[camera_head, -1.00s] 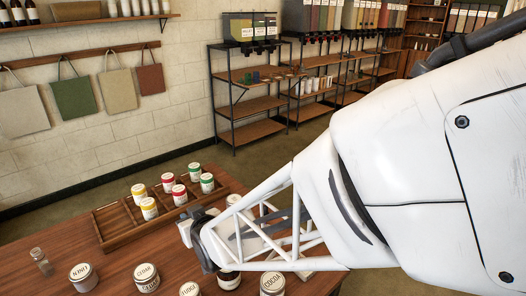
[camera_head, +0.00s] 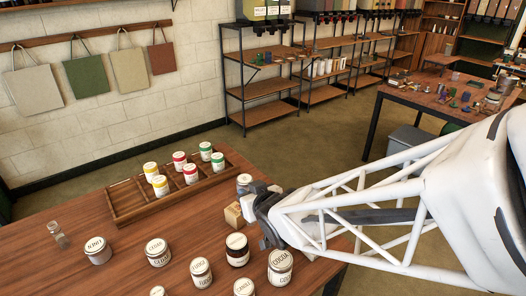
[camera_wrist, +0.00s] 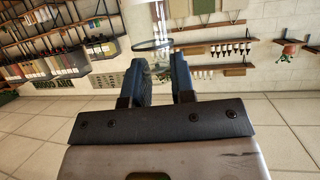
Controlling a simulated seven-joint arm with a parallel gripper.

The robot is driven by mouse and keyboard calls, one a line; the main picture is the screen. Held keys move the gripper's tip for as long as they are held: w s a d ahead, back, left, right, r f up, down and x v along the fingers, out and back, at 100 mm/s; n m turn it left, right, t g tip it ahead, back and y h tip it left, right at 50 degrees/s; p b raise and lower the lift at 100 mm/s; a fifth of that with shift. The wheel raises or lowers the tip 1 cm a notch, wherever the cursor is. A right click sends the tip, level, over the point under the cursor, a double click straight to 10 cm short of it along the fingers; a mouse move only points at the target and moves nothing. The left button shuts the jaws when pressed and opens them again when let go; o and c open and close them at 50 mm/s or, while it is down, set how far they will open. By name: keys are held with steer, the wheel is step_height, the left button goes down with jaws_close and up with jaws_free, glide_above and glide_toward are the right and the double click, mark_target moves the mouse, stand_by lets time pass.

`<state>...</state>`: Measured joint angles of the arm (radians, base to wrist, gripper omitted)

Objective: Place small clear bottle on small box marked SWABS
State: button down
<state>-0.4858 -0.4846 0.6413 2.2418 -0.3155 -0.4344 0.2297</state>
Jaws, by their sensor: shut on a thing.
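My gripper (camera_head: 258,200) is at the right end of the wooden table, its fingers pointing left. It is shut on a small clear bottle (camera_head: 244,184), seen just beyond the fingertips. In the wrist view its clear body and round rim (camera_wrist: 152,44) show between the two dark fingers (camera_wrist: 160,85). A small tan box (camera_head: 234,214) stands on the table just left of and below the gripper. Its marking is too small to read, and the gripper hides part of it. I cannot tell whether the bottle touches the box.
A wooden tray (camera_head: 121,205) with several yellow, red and green-labelled jars lies behind to the left. Several white-lidded jars, including COCOA (camera_head: 280,267), stand in front of the gripper. Another clear bottle (camera_head: 58,235) is at far left.

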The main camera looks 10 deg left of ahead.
step_height(320, 180, down, 5)
stand_by(0.3)
steer(key=shift+w+a, duration=0.1)
steer(key=w+a, duration=0.4)
steer(key=w, duration=0.3)
steer(key=w+a+f, duration=0.1)
steer(key=w+a, duration=0.2)
steer(key=w, duration=0.3)
steer(key=shift+w+a+f, duration=0.2)
steer(key=shift+w+a, duration=0.2)
steer(key=shift+f, duration=1.75)
steer(key=shift+f, duration=0.1)
steer(key=c, duration=1)
jaws_free()
steer(key=shift+o, duration=0.2)
